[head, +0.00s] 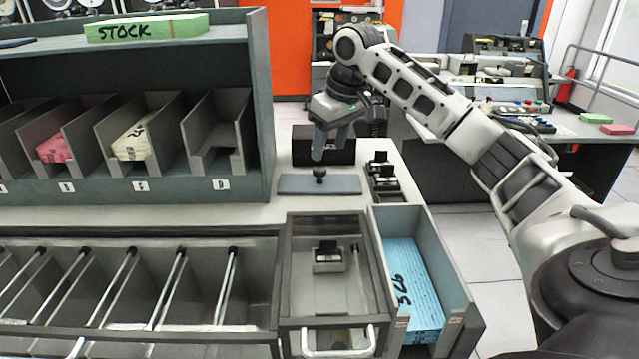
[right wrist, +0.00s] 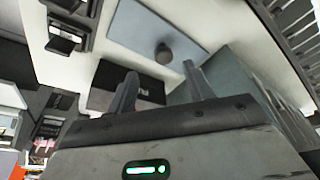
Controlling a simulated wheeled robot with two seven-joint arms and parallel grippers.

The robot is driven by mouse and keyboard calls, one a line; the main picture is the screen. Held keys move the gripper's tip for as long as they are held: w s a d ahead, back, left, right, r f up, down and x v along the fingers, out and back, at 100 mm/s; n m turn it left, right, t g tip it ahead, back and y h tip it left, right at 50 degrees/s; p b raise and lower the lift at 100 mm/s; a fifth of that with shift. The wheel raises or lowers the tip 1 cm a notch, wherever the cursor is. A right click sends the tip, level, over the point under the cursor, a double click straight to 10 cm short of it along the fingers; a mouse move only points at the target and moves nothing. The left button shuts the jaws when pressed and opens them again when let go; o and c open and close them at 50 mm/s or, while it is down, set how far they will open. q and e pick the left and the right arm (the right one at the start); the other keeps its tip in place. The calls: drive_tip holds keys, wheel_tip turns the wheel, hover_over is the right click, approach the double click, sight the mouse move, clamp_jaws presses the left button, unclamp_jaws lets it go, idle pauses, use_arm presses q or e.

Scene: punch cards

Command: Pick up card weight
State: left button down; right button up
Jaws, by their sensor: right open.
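A flat blue-grey plate (head: 292,184) with a dark round knob (head: 320,174) lies on the pale worktop; it looks like the card weight, though I cannot be sure. In the right wrist view the plate (right wrist: 135,38) and its knob (right wrist: 164,54) show beyond the fingertips. My right gripper (head: 331,143) points down above the worktop, near the far side of the plate. Its two fingers (right wrist: 160,84) are apart with nothing between them. Another small block with a black handle (head: 328,255) sits in the open-topped tray in front. My left gripper is not in view.
A black box (head: 310,150) stands behind the plate. A dark rack with black-handled pieces (head: 384,182) is to its right. A grey sorting shelf (head: 262,100) rises at left. An open drawer with blue cards (head: 412,285) is at front right.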

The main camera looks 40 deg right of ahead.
sight(320, 168)
drive_tip(key=x, duration=0.3)
drive_tip(key=p+x, duration=0.1)
drive_tip(key=x, duration=0.1)
drive_tip(key=shift+w+a+f, duration=0.25)
drive_tip(key=shift+a+f, duration=0.05)
drive_tip(key=shift+a, duration=0.05)
drive_tip(key=shift+r, duration=0.1)
clamp_jaws()
